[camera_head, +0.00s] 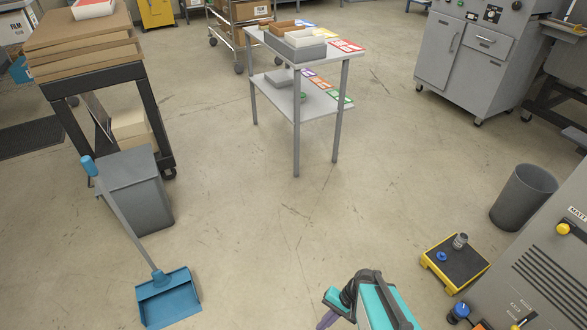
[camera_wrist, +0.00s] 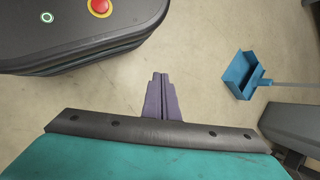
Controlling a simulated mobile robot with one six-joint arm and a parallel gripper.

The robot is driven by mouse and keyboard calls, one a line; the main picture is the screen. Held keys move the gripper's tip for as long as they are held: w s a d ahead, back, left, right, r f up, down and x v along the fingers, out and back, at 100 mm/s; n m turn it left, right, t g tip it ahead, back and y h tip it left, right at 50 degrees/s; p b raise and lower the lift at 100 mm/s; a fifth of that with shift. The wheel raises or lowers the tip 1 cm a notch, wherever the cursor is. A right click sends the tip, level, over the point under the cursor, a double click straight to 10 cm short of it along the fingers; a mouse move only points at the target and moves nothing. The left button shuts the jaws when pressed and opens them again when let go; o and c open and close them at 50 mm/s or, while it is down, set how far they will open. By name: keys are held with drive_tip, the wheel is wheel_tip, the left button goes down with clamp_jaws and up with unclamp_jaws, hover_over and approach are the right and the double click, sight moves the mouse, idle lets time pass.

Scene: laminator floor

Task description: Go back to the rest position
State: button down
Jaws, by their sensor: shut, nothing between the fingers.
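My gripper (camera_head: 326,320) shows at the bottom of the head view, low and right of centre, at the end of my teal and dark arm. Its purple fingertips run down towards the lower edge of the picture. In the wrist view the two purple fingers (camera_wrist: 161,98) lie side by side, shut, with only bare floor beyond their tips. Nothing is held.
A blue dustpan (camera_head: 168,298) stands on the floor at left, also in the wrist view (camera_wrist: 240,76), by a grey bin (camera_head: 137,190). A yellow-edged step (camera_head: 432,262) and dark bin (camera_head: 523,197) stand right. A two-shelf table (camera_head: 296,130) stands ahead. The middle floor is clear.

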drive_tip(key=s+d+n+g+h+p, duration=0.1)
drive_tip(key=s+d+n+g+h, duration=0.1)
drive_tip(key=s+d+n+h, duration=0.3)
drive_tip(key=shift+s+d+f+g+h, duration=0.15)
drive_tip(key=shift+s+d+g+h, duration=0.2)
drive_tip(key=shift+s+d, duration=0.85)
